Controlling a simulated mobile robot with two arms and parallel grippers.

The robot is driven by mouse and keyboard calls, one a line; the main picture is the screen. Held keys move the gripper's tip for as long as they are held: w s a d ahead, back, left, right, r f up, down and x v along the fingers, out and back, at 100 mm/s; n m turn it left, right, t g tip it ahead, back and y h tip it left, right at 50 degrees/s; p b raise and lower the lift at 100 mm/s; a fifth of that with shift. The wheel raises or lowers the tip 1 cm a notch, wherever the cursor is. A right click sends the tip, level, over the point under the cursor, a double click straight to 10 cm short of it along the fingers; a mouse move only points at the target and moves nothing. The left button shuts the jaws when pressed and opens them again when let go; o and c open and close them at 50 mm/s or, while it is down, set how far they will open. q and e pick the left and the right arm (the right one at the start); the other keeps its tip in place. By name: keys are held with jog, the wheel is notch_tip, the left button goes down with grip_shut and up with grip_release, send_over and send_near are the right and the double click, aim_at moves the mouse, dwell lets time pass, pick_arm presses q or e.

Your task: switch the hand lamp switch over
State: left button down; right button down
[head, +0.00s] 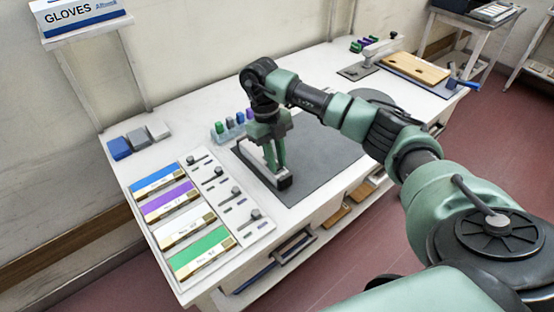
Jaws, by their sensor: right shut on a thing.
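A dark, long device with a pale end (285,183), possibly the hand lamp, lies at the left edge of the grey mat (325,160). My right gripper (276,165) points down over it, with its green fingers shut at the device. The fingers and wrist cover part of it, and the switch cannot be made out. My left gripper is out of view.
A board with blue, purple, white and green strips (198,254) lies at the left front. Small coloured bottles (229,126) stand behind the mat, and three blocks (137,138) stand at the back left. A wooden board (417,68) lies at the far right.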

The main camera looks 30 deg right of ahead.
jog(key=c, duration=1.3)
grip_release()
jog(key=shift+w+r, duration=0.1)
jog(key=shift+r, duration=0.15)
jog(key=v, duration=0.7)
jog(key=shift+r+b, duration=0.1)
jog(key=shift+b, duration=0.2)
